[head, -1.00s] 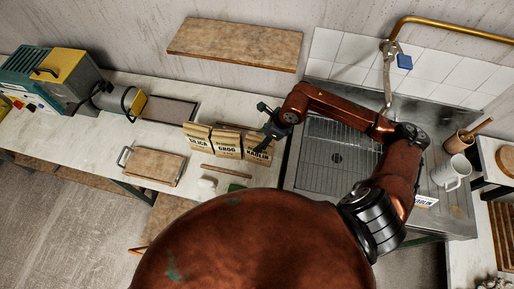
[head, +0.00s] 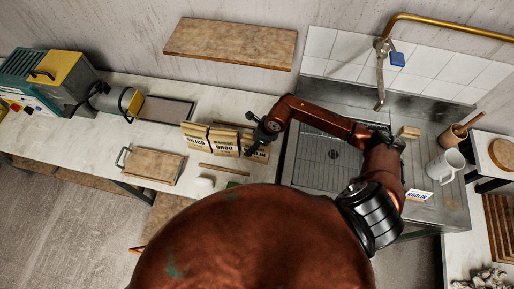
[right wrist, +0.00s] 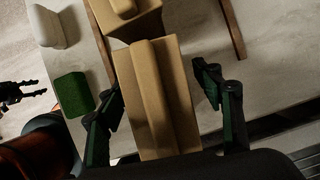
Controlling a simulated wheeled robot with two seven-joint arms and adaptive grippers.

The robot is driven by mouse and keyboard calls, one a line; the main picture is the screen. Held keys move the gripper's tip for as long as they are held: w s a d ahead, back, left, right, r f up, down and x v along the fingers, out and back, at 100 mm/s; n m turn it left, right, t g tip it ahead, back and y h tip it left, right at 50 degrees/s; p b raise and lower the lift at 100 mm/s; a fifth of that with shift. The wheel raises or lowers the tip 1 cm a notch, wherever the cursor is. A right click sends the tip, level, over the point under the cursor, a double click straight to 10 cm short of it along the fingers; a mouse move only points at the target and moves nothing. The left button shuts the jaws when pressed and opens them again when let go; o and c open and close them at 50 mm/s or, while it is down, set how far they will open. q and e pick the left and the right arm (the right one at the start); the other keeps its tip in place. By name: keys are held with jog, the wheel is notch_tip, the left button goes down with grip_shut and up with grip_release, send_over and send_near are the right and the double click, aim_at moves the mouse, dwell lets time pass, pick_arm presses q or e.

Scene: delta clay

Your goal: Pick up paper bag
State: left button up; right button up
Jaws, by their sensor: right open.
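Three tan paper bags stand side by side on the counter in the head view: the silica bag (head: 194,137), the grog bag (head: 224,143) and the kaolin bag (head: 259,155). My right gripper (head: 262,133) is over the kaolin bag and hides part of it. In the right wrist view my right gripper (right wrist: 163,100) is open, with one finger on each side of a bag (right wrist: 158,95), seen from above with its folded top ridge. I cannot tell whether the fingers touch it. What looks like my left gripper (right wrist: 22,93) shows at the left edge; its jaw state is unclear.
A second bag (right wrist: 132,18) stands close by the one between my fingers. A green block (right wrist: 72,95) and a white object (right wrist: 45,25) lie nearby. The sink (head: 325,158) is to the right, with a kaolin card (head: 419,196) beyond it. A wooden shelf (head: 230,44) hangs behind.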

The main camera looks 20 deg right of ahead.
jog(key=shift+f+b, duration=0.25)
jog(key=shift+b, duration=0.1)
dwell(0.3)
jog(key=shift+c, duration=0.4)
jog(key=shift+s, duration=0.1)
grip_shut()
dwell(0.4)
jog(key=shift+r, duration=0.1)
